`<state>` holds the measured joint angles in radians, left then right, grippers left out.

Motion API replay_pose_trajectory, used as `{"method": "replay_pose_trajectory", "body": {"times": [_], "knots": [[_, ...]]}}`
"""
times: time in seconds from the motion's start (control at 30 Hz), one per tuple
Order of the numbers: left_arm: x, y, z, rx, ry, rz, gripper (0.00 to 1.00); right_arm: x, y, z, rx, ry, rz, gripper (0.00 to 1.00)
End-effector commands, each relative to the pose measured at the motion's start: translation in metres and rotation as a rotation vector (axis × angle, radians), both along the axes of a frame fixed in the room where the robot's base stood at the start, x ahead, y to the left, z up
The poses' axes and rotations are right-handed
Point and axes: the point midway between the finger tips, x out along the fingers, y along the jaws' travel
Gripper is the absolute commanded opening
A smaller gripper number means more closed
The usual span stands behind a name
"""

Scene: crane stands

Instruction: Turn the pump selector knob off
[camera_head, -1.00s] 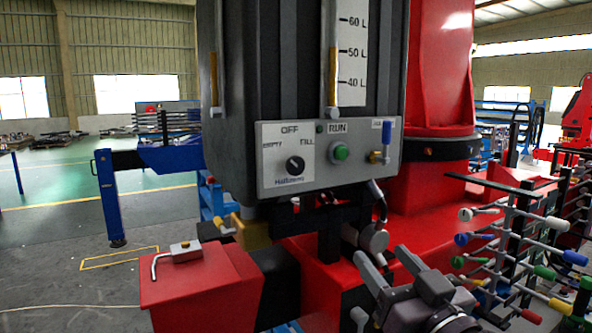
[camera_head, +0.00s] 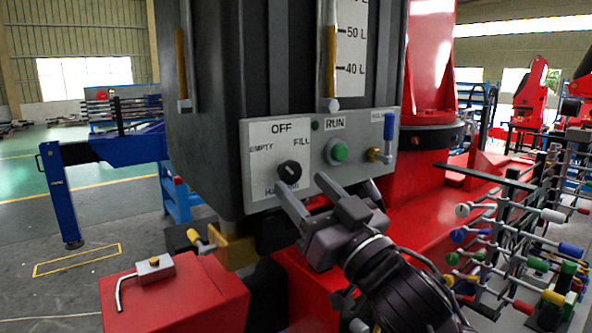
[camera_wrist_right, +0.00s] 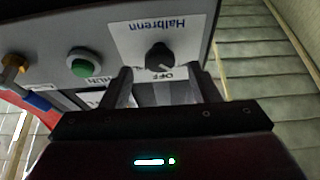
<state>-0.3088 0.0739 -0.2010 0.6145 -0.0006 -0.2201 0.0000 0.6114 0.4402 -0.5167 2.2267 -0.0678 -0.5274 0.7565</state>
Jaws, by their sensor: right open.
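The pump selector knob (camera_head: 289,171) is a small black knob on a white label plate, with OFF above it, EMPTY to the left and FILL to the right. A pale mark shows on its face, but which label it points to is too small to tell. It also shows in the right wrist view (camera_wrist_right: 158,57), where the panel appears upside down. My right gripper (camera_head: 301,183) is open and empty, with its fingertips just short of the panel, below and right of the knob. In the wrist view the fingers (camera_wrist_right: 160,72) lie on either side of the knob. My left gripper is not in view.
The grey control panel (camera_head: 229,180) also carries a green RUN button (camera_head: 338,151) and a brass valve with a blue handle (camera_head: 389,127) to the right. A red box with a lever (camera_head: 154,268) stands lower left. A rack of coloured handles (camera_head: 510,235) stands at right.

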Motion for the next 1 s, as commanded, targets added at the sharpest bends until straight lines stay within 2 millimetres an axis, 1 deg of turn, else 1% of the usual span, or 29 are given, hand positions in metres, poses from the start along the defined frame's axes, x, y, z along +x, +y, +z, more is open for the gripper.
{"method": "replay_pose_trajectory", "body": {"times": [0.03, 0.2, 0.4, 0.53, 0.87, 1.0], "knots": [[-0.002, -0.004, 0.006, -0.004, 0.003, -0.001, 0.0, 0.006, 0.005, 0.006, -0.001, 0.001, 0.001, 0.55], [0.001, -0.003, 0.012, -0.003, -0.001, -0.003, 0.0, 0.018, 0.014, 0.011, -0.001, 0.001, 0.0, 0.55], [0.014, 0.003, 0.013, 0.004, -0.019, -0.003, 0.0, 0.022, 0.016, 0.011, -0.001, 0.0, 0.0, 0.55], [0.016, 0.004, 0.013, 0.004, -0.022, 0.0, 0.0, 0.022, 0.016, 0.01, -0.001, 0.0, 0.0, 0.55], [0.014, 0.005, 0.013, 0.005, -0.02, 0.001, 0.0, 0.022, 0.016, 0.01, -0.002, 0.001, -0.001, 0.12], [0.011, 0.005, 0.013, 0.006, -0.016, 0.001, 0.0, 0.021, 0.016, 0.01, 0.002, 0.004, 0.0, 0.11]]}}
